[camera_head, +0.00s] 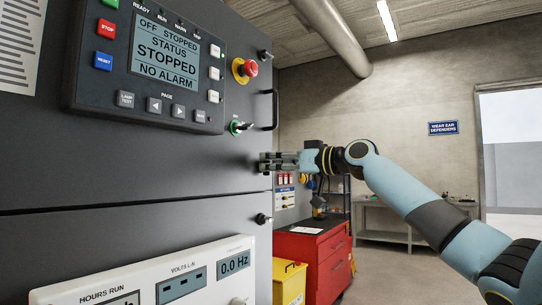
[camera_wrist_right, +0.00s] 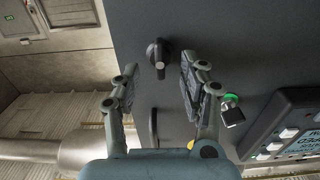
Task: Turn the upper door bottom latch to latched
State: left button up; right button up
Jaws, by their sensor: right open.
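The upper door bottom latch (camera_wrist_right: 158,53) is a small dark knob with a raised grip on the grey door in the right wrist view. My right gripper (camera_wrist_right: 159,63) is open, with one finger on each side of the latch in the picture. Neither finger visibly touches it, and the exact gap in depth cannot be told. In the head view my right gripper (camera_head: 267,161) is at the right edge of the upper door (camera_head: 150,160) and hides the latch. My left gripper is not in view.
Above the gripper are a door handle (camera_head: 275,110), a green key switch (camera_head: 239,127), a red stop button (camera_head: 250,68) and another latch (camera_head: 265,55). The lower door's latch (camera_head: 263,219) is below. A red cabinet (camera_head: 310,255) and yellow box (camera_head: 289,282) stand beyond.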

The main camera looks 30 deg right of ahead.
jog(key=shift+w+a, duration=0.25)
jog(key=shift+w, duration=0.3)
grip_shut()
